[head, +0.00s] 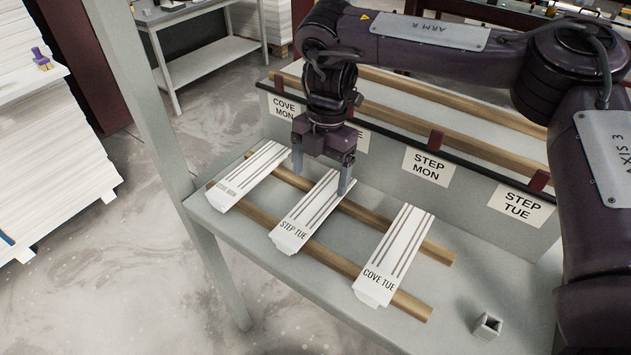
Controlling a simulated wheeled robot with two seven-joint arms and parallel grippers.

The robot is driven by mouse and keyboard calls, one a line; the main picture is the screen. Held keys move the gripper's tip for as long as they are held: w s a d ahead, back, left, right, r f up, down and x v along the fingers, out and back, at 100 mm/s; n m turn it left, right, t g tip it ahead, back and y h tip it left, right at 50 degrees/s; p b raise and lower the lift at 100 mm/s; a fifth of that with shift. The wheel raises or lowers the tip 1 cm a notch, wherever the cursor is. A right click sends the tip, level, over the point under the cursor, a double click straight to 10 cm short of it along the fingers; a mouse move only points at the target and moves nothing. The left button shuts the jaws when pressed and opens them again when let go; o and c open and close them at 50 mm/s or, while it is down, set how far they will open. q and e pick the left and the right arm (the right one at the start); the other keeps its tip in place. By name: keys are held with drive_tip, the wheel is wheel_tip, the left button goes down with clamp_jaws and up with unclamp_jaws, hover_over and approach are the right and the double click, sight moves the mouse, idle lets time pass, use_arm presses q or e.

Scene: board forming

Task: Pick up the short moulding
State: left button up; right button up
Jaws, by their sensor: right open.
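Three white grooved mouldings lie side by side across two wooden rails. The middle moulding (308,212) reads STEP TUE and the right moulding (393,255) reads COVE TUE. They look close in length, so I cannot tell surely which is the short one. My right gripper (320,182) is open, pointing down at the far end of the middle moulding, one finger on each side. I cannot tell whether the fingers touch it. My left gripper is out of view.
The rails (352,268) rest on a grey bench (462,285). Behind them stands a rack panel with label cards, such as STEP MON (431,168) and STEP TUE (515,204). A small square holder (487,326) stands front right. A grey post (160,110) rises at the bench's left.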

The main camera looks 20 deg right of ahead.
sight(316, 204)
drive_tip(key=shift+w+f, duration=0.1)
drive_tip(key=shift+f, duration=0.2)
drive_tip(key=s+f, duration=0.1)
drive_tip(key=s+a+f, duration=0.1)
drive_tip(key=f, duration=0.1)
wheel_tip(316, 204, down, 3)
drive_tip(key=shift+w+r, duration=0.1)
drive_tip(key=shift+r, duration=0.1)
drive_tip(key=shift+f, duration=0.45)
drive_tip(key=c, duration=1)
drive_tip(key=shift+r, duration=0.1)
drive_tip(key=c, duration=0.4)
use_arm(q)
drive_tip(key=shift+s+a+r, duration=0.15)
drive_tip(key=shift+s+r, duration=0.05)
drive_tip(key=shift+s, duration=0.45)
use_arm(e)
drive_tip(key=shift+o, duration=0.2)
drive_tip(key=shift+a+r, duration=0.1)
